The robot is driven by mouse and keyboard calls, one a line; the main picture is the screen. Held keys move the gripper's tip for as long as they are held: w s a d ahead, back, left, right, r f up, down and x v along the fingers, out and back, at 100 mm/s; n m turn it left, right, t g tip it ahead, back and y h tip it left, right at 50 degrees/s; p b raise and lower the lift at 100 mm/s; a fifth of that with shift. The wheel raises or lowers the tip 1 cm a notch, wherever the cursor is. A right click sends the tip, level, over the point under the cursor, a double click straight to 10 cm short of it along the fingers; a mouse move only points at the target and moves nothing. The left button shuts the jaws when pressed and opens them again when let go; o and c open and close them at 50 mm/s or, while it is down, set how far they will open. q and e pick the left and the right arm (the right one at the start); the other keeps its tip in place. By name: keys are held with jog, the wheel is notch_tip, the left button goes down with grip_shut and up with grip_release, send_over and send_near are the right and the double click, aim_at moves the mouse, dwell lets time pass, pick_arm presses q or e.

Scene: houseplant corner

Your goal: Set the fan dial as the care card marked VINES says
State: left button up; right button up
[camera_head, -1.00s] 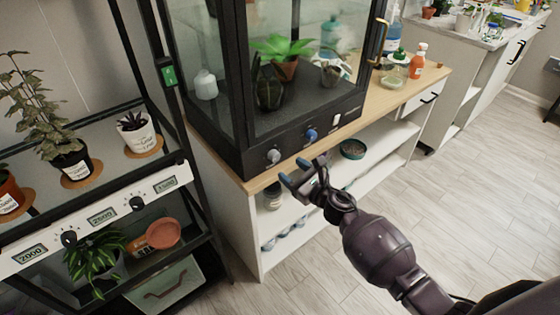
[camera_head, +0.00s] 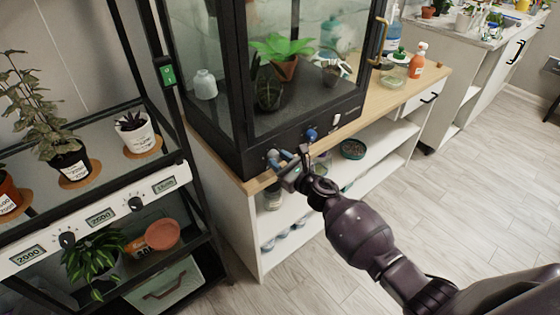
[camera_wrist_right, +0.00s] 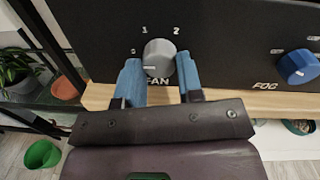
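The grey fan dial (camera_wrist_right: 158,55) sits on the black front panel of the glass cabinet, above the label FAN. Marks 1 and 2 stand above it and another mark, partly hidden, is at its left. A pale line on the dial points to the lower left. My right gripper (camera_wrist_right: 160,84) is open, its blue fingers on either side of the dial's lower part; I cannot tell whether they touch it. In the head view the right gripper (camera_head: 289,156) is at the panel. No card readable as VINES is in view. My left gripper is not in view.
A blue FOG dial (camera_wrist_right: 297,66) is right of the fan dial; it also shows in the head view (camera_head: 311,134). The cabinet stands on a wooden-topped shelf unit (camera_head: 420,88). A plant rack (camera_head: 90,220) with dials and displays is at left.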

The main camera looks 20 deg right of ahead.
jog(key=shift+c, duration=1.1)
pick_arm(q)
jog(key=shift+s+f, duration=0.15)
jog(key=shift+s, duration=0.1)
pick_arm(e)
jog(key=shift+c, duration=0.4)
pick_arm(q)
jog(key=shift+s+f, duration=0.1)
